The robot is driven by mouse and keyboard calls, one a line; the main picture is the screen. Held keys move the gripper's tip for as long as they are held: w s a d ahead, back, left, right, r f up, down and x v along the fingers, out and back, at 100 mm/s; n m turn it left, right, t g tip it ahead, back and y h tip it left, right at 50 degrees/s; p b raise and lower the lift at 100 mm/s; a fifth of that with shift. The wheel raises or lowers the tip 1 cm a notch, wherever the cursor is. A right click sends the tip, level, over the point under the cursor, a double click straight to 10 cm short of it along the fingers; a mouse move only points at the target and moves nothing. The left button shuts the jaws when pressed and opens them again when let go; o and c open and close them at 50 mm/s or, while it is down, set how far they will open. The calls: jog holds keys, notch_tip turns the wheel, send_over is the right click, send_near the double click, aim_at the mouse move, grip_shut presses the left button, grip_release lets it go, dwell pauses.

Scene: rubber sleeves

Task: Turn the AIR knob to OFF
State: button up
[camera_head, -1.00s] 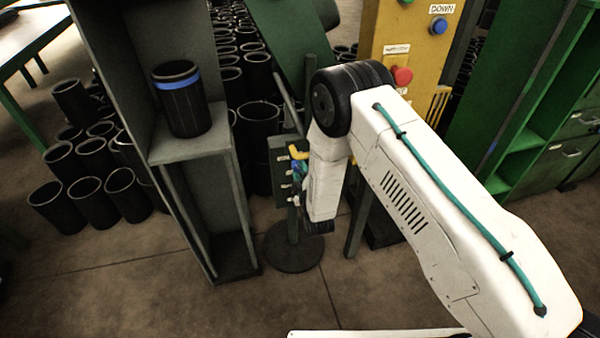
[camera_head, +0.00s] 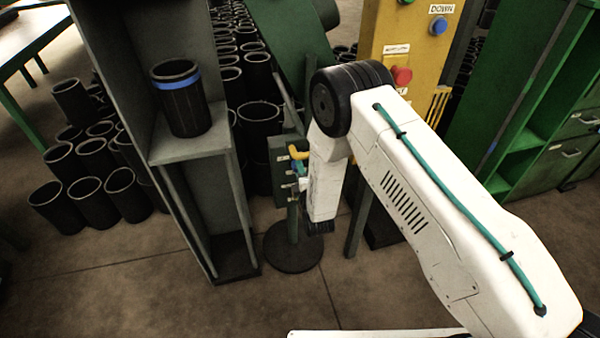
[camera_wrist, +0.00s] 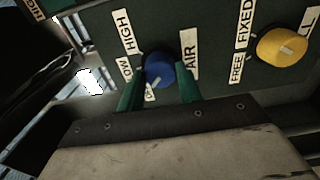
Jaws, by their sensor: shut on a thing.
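The AIR knob (camera_wrist: 160,70) is blue and round, on a dark green panel (camera_wrist: 212,82) in the wrist view. Its labels read AIR, HIGH, LOW and a partly hidden one starting with O. A pale mark on the knob points down-left, near that hidden label. My gripper (camera_wrist: 158,83) has its green fingers on both sides of the knob and is shut on it. In the head view the panel (camera_head: 281,172) stands on a post, and my wrist hides most of its knob side.
A yellow knob (camera_wrist: 282,47) with FREE and FIXED labels sits right of the AIR knob. A grey stand (camera_head: 190,146) with a black sleeve (camera_head: 181,105) is left of the panel. A yellow control post (camera_head: 398,45) stands behind my arm.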

jog(key=o, duration=1)
jog(key=v, duration=0.7)
jog(key=shift+s+d, duration=0.2)
jog(key=shift+s, duration=0.2)
